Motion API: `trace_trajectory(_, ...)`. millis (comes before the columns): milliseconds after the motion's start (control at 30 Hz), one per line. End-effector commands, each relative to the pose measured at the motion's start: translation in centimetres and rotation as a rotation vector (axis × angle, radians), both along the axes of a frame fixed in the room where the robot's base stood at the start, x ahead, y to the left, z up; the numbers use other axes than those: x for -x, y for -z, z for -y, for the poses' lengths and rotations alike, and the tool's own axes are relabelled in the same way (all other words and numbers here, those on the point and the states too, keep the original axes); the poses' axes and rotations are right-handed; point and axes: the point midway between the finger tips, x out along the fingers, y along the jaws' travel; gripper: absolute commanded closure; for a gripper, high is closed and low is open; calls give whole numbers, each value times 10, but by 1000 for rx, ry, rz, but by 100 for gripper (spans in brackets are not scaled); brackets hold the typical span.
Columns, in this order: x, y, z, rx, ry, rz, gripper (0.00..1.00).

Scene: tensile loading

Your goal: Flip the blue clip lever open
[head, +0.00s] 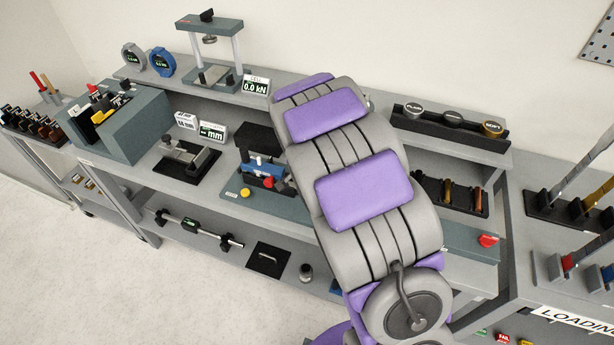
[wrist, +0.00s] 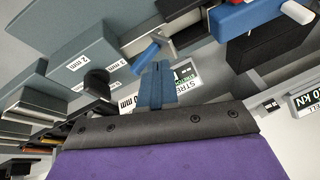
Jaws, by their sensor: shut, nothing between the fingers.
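A small blue lever (wrist: 145,57) shows in the wrist view just above and left of my gripper's fingertips, beside a grey metal fixture. Whether the fingertips touch it, I cannot tell. My gripper (wrist: 158,68) is shut, its two blue-grey fingers together with nothing between them. A larger blue block (wrist: 245,17) with a pale end lies at the upper right. In the head view a blue fixture (head: 262,172) with a white part sits on the bench, partly hidden by my arm. My gripper is hidden in the head view.
A stretch display (wrist: 187,75) lies behind the fingers, with slabs marked 2 mm (wrist: 80,60) to the left. In the head view, a grey fixture on a black base (head: 187,160), a teal rack (head: 130,125) and a red knob (head: 268,183) crowd the bench. The floor (head: 110,270) is clear.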

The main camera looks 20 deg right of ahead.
Motion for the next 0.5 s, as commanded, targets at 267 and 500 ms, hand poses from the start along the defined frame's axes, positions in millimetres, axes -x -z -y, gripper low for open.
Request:
trace_trajectory(267,-1,1,-1,0,0,0,100)
trace_trajectory(500,-5,6,-8,1,0,-2,100)
